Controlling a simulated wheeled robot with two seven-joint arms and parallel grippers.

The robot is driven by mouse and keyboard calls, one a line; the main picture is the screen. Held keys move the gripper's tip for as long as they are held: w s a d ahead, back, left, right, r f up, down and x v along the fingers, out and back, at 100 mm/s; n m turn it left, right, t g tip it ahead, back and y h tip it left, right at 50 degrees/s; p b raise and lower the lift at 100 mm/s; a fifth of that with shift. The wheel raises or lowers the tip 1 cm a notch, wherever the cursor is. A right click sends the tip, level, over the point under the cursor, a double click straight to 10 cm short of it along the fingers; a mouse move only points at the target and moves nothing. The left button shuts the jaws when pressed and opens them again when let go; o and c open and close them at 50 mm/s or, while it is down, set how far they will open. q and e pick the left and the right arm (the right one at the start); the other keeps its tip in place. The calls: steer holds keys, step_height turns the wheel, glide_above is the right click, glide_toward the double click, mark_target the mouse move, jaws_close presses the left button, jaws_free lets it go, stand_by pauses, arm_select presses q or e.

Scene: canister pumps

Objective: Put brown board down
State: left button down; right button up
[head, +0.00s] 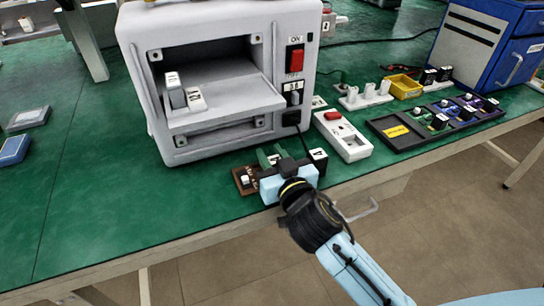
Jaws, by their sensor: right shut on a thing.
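The brown board (242,181) is a small dark brown piece with a white part on it, near the front edge of the green table (120,235), below the grey machine. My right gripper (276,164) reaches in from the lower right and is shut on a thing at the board. The gripper body hides much of the board, so I cannot tell whether the board touches the table. A green part (264,157) shows beside the fingers. My left gripper is not in view.
The grey machine (220,20) with an open shelf stands just behind. A white power strip (343,136) and a black tray (385,134) with several boards lie to the right. A blue cabinet (490,40) stands at the back right. The front left of the table is clear.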

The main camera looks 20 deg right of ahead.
steer(key=shift+f, duration=0.1)
steer(key=o, duration=1)
